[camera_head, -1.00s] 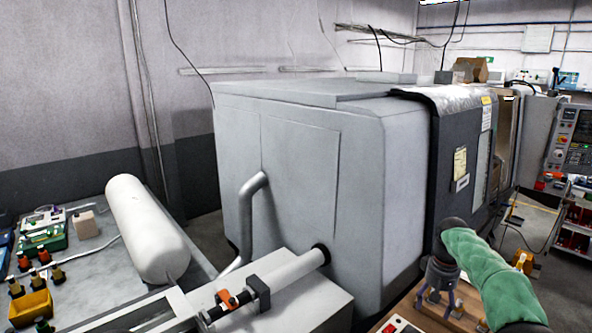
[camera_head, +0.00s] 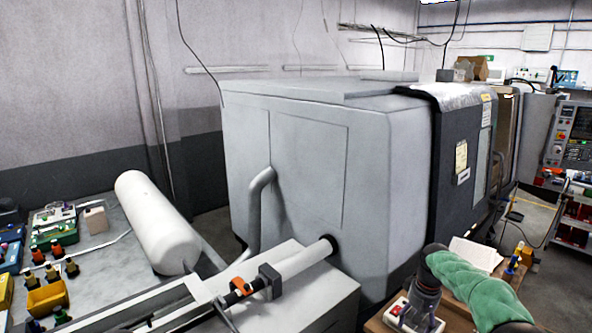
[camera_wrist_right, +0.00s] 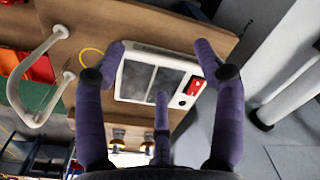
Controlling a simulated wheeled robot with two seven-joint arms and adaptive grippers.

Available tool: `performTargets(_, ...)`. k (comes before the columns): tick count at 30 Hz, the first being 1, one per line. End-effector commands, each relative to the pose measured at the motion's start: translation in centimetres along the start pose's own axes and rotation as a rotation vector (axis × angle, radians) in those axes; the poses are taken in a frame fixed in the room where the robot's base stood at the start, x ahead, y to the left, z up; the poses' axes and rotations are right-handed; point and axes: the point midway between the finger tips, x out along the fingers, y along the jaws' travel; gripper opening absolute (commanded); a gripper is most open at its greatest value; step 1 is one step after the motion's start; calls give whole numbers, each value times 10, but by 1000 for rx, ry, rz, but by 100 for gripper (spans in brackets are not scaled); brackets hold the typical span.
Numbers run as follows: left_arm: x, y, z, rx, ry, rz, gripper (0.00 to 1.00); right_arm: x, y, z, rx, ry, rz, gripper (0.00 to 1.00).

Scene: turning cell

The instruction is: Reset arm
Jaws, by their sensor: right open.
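My right arm, in a green sleeve, comes in from the lower right of the head view. Its gripper (camera_head: 418,300) points down over a wooden bench top at the bottom edge. In the right wrist view the purple fingers of the right gripper (camera_wrist_right: 158,62) are spread apart, with nothing held between them. Behind them lies a white device (camera_wrist_right: 150,80) with a grey face and a red panel; I cannot tell the gap to it. My left gripper is not in view.
A large grey turning machine (camera_head: 300,170) fills the middle. A grey table (camera_head: 110,262) with a white cylinder (camera_head: 155,220) stands left. A paper sheet (camera_head: 476,252) and a blue-and-yellow item (camera_head: 515,258) lie beyond my right arm. A control panel (camera_head: 572,135) stands far right.

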Motion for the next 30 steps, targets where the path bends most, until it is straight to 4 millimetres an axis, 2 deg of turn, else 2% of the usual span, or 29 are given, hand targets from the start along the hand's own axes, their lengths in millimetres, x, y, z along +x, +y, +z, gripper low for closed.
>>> performTargets(8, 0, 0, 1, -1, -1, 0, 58, 90, -47, 18, -28, 2, -75, 70)
performTargets(11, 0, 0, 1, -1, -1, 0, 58, 135, -74, 36, -31, 3, -116, 70)
performTargets(14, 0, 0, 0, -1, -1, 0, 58, 181, -103, 64, -23, 5, -162, 70)
performTargets(18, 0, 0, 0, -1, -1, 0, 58, 239, -146, 119, 7, 4, -224, 70)
performTargets(21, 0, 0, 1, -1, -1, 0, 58, 270, -173, 165, 40, 2, -258, 70)
performTargets(24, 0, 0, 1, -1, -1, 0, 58, 290, -194, 212, 78, -2, -281, 70)
performTargets(30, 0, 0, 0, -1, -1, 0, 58, 306, -217, 286, 139, -8, -297, 70)
